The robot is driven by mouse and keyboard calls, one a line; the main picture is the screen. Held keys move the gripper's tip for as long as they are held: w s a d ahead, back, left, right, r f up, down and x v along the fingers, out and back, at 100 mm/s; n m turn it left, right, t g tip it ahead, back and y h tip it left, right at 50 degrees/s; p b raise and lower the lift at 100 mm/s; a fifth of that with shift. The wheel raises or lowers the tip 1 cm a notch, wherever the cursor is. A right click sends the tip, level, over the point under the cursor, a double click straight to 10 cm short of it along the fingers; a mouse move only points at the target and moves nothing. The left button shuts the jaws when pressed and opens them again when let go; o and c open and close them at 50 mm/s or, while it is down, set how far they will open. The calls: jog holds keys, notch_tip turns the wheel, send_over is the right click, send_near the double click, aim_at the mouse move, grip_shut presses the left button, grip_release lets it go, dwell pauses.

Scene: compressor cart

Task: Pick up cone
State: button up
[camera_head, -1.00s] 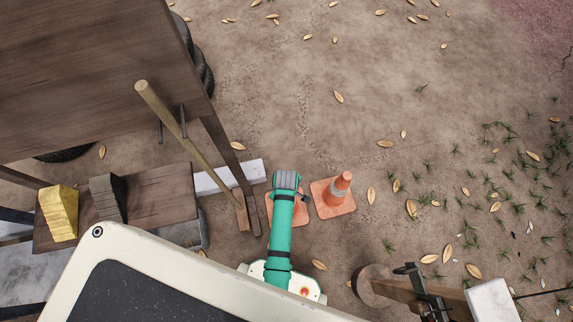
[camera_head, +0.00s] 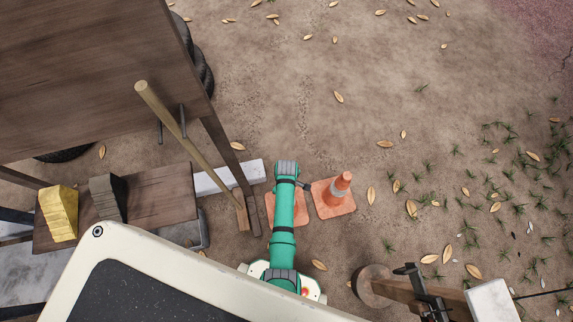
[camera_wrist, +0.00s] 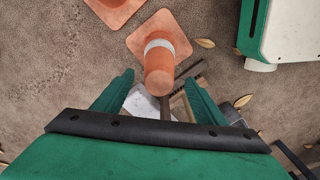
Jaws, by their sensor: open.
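One orange cone (camera_head: 335,193) with a grey band stands upright on its square base, right of my arm in the head view. A second orange cone's base (camera_head: 270,209) shows on both sides of my arm, which hides the rest of it. In the wrist view, a banded cone (camera_wrist: 160,62) points its tip toward my gripper (camera_wrist: 160,90). Its tip appears between the two green, spread fingers, with visible gaps on both sides; its depth is unclear. The other cone (camera_wrist: 115,8) is cut off at the top edge. My gripper is hidden in the head view.
A wooden handle (camera_head: 190,150) leans against a dark wooden table (camera_head: 80,70) left of my arm. A low plank (camera_head: 150,190) holds a yellow block (camera_head: 58,212) and a dark block (camera_head: 108,197). Open dirt lies beyond the cones.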

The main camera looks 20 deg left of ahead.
notch_tip(320, 180, down, 3)
jog(key=shift+w+f, duration=0.1)
jog(key=shift+f, duration=0.1)
jog(key=shift+c, duration=0.2)
grip_shut()
